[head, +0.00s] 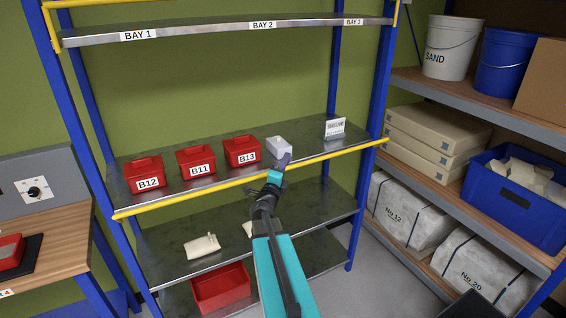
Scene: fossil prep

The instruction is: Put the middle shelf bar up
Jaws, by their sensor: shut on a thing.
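The middle shelf bar (190,195) is yellow and runs along the front edge of the middle shelf (320,152), low at about shelf level. My gripper (281,167) is at the bar, right of its middle, and is shut on it. The fingertips are small, and my wrist hides the bar there. A small pale grey box (278,146) sits on the shelf just behind the gripper; I cannot tell whether they touch. The top shelf's yellow bar (100,3) stands raised above its shelf edge.
Red bins B12 (144,172), B11 (196,161) and B13 (242,151) stand on the middle shelf, left of the grey box. A white sign (335,128) stands at right. Blue posts (376,85) flank the shelves. A loaded side rack (450,105) is at right.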

